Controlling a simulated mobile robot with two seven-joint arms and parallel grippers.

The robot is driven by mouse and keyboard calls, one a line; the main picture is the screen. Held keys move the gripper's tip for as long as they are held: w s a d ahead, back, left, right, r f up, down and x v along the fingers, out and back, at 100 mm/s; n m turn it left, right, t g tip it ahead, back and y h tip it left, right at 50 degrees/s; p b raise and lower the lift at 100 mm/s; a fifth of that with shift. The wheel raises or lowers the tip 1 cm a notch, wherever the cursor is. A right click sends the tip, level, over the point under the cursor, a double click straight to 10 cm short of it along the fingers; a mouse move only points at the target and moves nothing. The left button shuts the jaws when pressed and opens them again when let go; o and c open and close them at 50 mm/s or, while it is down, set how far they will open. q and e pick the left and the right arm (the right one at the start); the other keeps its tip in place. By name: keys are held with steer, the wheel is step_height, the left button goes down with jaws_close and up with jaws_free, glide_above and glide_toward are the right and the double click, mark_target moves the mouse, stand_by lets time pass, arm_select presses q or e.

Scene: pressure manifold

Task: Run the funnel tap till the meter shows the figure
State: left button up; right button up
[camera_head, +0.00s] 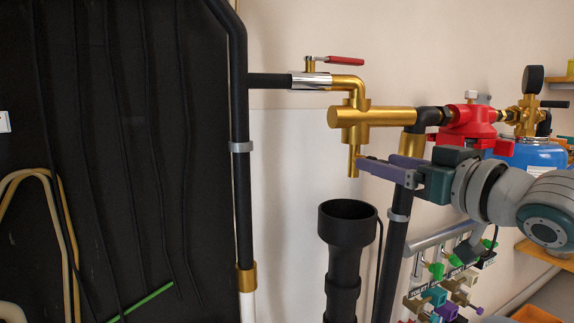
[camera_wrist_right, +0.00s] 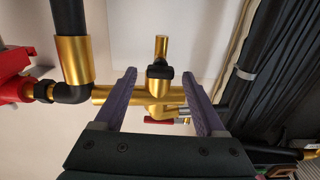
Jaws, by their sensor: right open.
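A brass tap body (camera_head: 358,117) with a downward spout (camera_head: 354,160) stands above an upright black funnel (camera_head: 347,222). A lever with a red grip (camera_head: 345,61) sits on the chrome valve upstream; its red grip also shows in the wrist view (camera_wrist_right: 158,121). A round black gauge (camera_head: 533,78) sits at the upper right; its face and reading cannot be seen. My right gripper (camera_head: 378,166) is open and empty, just right of the spout and above the funnel. In the wrist view, its purple fingers (camera_wrist_right: 160,74) spread apart with brass pipework beyond them. My left gripper is not in view.
A red valve body (camera_head: 465,122) joins the brass pipe on the right, before a blue tank (camera_head: 535,152). A black vertical pipe (camera_head: 241,130) stands left. Small coloured taps (camera_head: 436,297) hang below my right arm. Wall space left of the funnel is clear.

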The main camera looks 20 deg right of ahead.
steer(key=shift+w+a, duration=0.1)
steer(key=shift+w, duration=0.95)
steer(key=shift+c, duration=0.2)
jaws_close()
